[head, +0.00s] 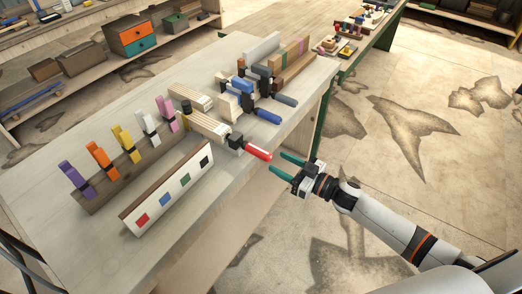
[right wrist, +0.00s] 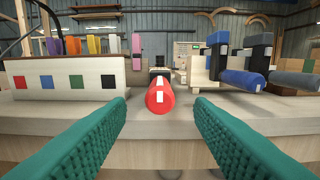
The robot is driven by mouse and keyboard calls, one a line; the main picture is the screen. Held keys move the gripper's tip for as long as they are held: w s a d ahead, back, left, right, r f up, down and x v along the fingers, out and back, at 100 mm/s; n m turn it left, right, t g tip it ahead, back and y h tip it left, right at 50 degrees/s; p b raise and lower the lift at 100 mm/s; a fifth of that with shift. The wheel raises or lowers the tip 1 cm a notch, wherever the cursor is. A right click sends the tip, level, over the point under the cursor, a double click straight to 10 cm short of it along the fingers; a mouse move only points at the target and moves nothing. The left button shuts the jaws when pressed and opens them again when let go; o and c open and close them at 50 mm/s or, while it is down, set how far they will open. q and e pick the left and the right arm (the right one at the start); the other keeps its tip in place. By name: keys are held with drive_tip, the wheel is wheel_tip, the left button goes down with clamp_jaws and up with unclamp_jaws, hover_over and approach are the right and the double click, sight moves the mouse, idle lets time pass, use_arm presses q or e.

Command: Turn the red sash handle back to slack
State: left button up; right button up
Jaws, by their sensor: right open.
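The red sash handle (head: 258,152) sticks out from a black clamp head (head: 236,141) over the bench's front edge. In the right wrist view the red handle (right wrist: 160,95) points end-on at the camera, with white marks on its end and top. My right gripper (head: 282,165) is open, with green fingertips just off the handle's free end. In the right wrist view its ridged green fingers (right wrist: 160,115) stand left and right of the handle with clear gaps. The handle's far end is partly hidden behind its own front. My left gripper is not in view.
A white board with coloured squares (head: 168,188) stands left of the handle. Several coloured clamps stand in a wooden rack (head: 105,178) behind it. Clamps with a blue handle (head: 268,116) and a grey handle (head: 286,99) lie to the right. The floor beside the bench is free.

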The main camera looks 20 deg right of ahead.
sight(261, 153)
drive_tip(key=p+x, duration=0.1)
drive_tip(key=x, duration=0.6)
drive_tip(key=shift+w+a, duration=0.25)
drive_tip(key=shift+w, duration=0.1)
drive_tip(key=shift+c, duration=0.3)
drive_tip(key=c, duration=0.9)
